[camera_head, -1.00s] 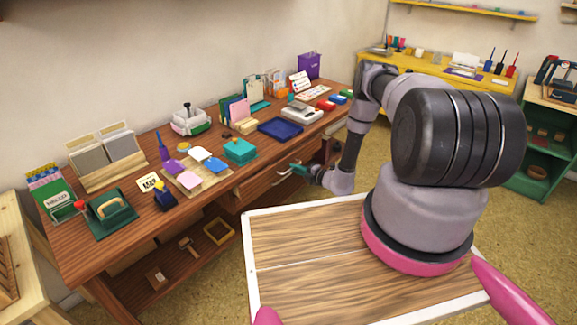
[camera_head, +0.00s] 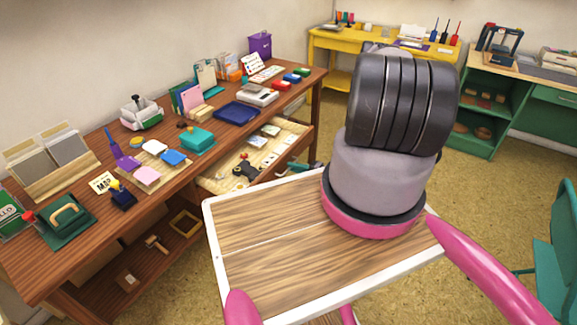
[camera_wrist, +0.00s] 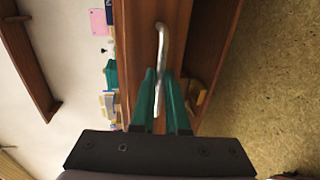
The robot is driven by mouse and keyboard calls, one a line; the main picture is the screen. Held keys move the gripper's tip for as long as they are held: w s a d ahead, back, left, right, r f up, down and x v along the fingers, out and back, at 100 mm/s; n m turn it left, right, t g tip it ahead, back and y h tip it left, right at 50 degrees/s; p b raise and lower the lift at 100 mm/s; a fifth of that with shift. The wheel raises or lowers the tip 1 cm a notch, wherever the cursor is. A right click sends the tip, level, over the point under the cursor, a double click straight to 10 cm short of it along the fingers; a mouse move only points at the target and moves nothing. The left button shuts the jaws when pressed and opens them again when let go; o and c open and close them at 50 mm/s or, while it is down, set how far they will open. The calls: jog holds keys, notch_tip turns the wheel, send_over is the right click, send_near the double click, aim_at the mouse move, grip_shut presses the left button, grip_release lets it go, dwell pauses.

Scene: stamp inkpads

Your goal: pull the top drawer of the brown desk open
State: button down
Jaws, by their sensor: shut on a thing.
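The brown desk (camera_head: 95,240) stands along the wall in the head view. Its top drawer (camera_head: 222,184) is pulled out, and its pale inside shows, with several small items in it, one with a red knob. My gripper (camera_head: 298,166) is at the drawer's front, low and partly hidden behind my own body. In the wrist view, the teal fingers of my gripper (camera_wrist: 161,80) are shut around the silver bar handle (camera_wrist: 161,45) on the brown drawer front (camera_wrist: 133,40).
The desktop holds a blue tray (camera_head: 236,113), a teal box (camera_head: 198,140), inkpads and stamps. A lower shelf with a wooden frame (camera_head: 186,222) lies below. A yellow table (camera_head: 330,41) and a green cabinet (camera_head: 483,125) stand behind. A teal chair (camera_head: 560,255) is at right.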

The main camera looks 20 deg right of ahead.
jog(key=shift+d, duration=0.1)
jog(key=c, duration=0.9)
grip_release()
jog(key=shift+c, duration=0.2)
jog(key=v, duration=1)
jog(key=shift+s+d, duration=0.2)
jog(key=shift+s, duration=0.15)
jog(key=shift+r, duration=0.1)
